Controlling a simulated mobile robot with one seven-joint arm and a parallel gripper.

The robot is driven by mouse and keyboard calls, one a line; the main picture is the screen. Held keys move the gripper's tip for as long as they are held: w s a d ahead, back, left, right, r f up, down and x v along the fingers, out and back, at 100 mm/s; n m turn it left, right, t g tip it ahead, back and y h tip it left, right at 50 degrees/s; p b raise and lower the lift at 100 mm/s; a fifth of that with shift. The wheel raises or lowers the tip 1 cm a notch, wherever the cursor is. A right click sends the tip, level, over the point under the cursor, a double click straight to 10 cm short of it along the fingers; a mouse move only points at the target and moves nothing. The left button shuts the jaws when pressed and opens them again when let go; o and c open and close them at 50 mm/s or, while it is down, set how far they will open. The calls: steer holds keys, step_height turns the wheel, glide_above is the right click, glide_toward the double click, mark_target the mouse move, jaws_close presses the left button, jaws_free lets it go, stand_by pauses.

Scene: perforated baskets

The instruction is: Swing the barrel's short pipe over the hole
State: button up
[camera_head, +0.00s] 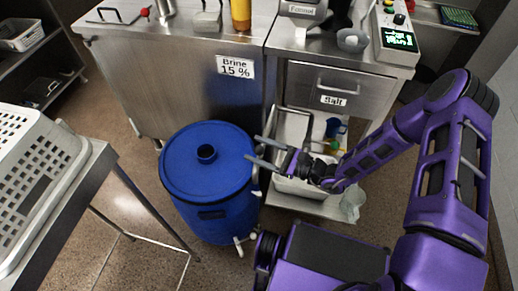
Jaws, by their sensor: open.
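The blue barrel (205,180) stands upright on the floor at the centre. Its lid has a short round neck (206,153) with a dark top. A small white pipe fitting (243,241) shows low at the barrel's front right, near the floor. I cannot tell which way its end points, and no floor hole is clearly visible. My gripper (253,149) reaches in from the right. Its two grey fingers are apart and empty, by the lid's right edge. I cannot tell whether they touch the barrel.
A steel counter (170,75) with a "Brine 15 %" label stands behind the barrel. A steel drawer unit (340,82) and a low shelf (300,203) with containers are at the right. A grey perforated basket (40,180) sits on a table at the left. Floor is clear left of the barrel.

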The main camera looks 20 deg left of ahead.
jaws_close()
stand_by(0.3)
stand_by(1.1)
